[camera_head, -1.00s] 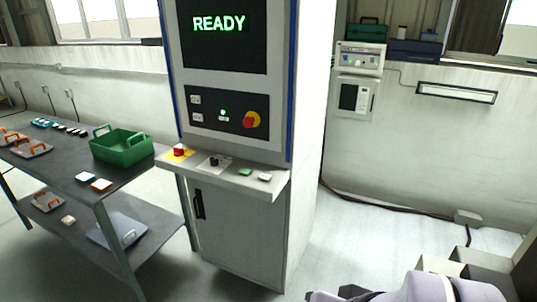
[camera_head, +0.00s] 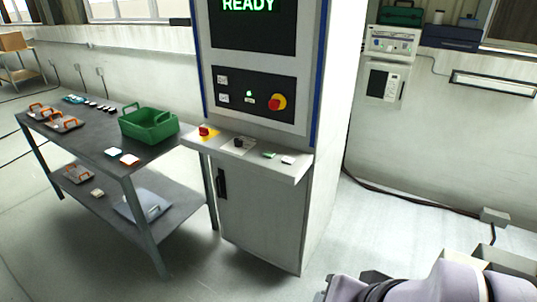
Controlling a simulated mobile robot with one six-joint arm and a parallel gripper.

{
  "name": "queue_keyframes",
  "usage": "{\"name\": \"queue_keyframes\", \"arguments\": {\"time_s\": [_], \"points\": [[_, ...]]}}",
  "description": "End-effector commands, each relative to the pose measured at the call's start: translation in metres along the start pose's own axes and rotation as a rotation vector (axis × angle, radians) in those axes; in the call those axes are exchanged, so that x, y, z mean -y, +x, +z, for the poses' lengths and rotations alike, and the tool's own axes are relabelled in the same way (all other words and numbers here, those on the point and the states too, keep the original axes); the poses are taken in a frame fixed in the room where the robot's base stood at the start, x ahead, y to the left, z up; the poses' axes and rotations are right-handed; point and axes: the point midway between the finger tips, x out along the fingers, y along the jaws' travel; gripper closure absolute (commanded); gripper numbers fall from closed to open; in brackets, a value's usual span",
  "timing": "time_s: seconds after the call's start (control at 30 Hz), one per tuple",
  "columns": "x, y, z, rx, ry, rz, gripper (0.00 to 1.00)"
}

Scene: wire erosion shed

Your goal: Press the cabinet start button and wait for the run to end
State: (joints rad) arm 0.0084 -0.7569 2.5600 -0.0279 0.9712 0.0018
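The tall cabinet (camera_head: 264,222) stands in the middle of the view. Its dark screen (camera_head: 252,28) shows green READY text, cut by the top edge. Below is a panel with a small lit green light and a red-yellow knob (camera_head: 277,102). The sloped shelf (camera_head: 214,148) carries a red button on yellow (camera_head: 204,132), a black knob (camera_head: 239,143), a green button (camera_head: 269,155) and a white button (camera_head: 288,160). Their labels are too small to read. My arm shows at the bottom right; my gripper is not in view.
A dark two-tier table (camera_head: 88,148) stands left of the cabinet, with a green crate (camera_head: 149,123) and several orange-handled plates. A cable (camera_head: 400,196) runs along the wall to a grey box (camera_head: 494,216). The floor before the cabinet is clear.

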Motion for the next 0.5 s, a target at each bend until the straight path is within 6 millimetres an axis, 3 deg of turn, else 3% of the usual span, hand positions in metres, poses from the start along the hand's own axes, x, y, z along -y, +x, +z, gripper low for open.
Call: {"name": "queue_keyframes", "arguments": {"time_s": [0.03,0.13,0.5], "points": [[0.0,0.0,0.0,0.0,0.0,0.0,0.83],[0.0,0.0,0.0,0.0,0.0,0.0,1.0],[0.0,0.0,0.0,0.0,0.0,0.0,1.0]]}}
